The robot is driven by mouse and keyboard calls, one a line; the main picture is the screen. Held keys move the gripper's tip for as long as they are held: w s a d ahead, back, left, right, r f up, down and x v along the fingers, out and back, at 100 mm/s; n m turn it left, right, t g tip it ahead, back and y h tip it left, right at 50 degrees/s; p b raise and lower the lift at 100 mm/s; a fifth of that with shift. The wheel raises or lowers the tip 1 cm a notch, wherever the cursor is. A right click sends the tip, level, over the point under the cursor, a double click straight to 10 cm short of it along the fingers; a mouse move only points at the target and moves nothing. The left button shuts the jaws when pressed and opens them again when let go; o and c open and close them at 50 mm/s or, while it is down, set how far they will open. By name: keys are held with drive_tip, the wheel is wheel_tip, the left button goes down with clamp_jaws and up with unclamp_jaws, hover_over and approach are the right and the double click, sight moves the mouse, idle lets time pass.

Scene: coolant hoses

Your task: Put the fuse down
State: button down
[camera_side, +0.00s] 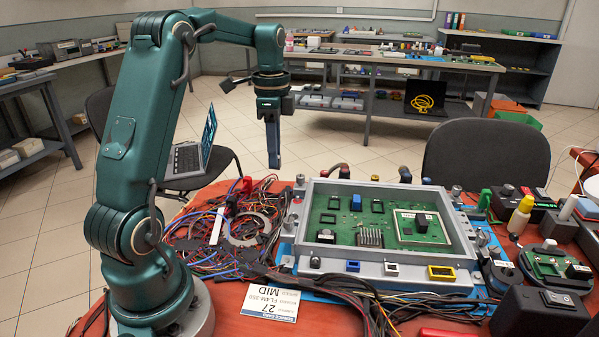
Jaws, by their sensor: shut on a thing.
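My gripper (273,163) points straight down, above and behind the left back corner of the grey open-topped housing (476,262). Its narrow fingers are closed together. The fuse in them is too small to make out apart from the fingertips. The housing holds a green circuit board (341,228) with black and blue parts on it. The gripper is well clear of the housing and the table.
A tangle of coloured wires (215,235) covers the table left of the housing. Thick black cables (350,290) run along its front. A white label card (271,301) lies at the front. A small bottle (520,215) and a black box (540,316) stand on the right.

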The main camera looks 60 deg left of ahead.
drive_tip(key=shift+f+m, duration=0.3)
drive_tip(key=shift+f, duration=0.1)
drive_tip(key=s+d+f+m, duration=0.1)
drive_tip(key=s+f, duration=0.2)
drive_tip(key=s, duration=0.2)
hover_over(233, 242)
drive_tip(key=f, duration=0.1)
drive_tip(key=shift+s+d+f, duration=0.1)
drive_tip(key=shift+f, duration=3.75)
drive_tip(key=shift+f, duration=0.1)
drive_tip(key=c, duration=0.8)
unclamp_jaws()
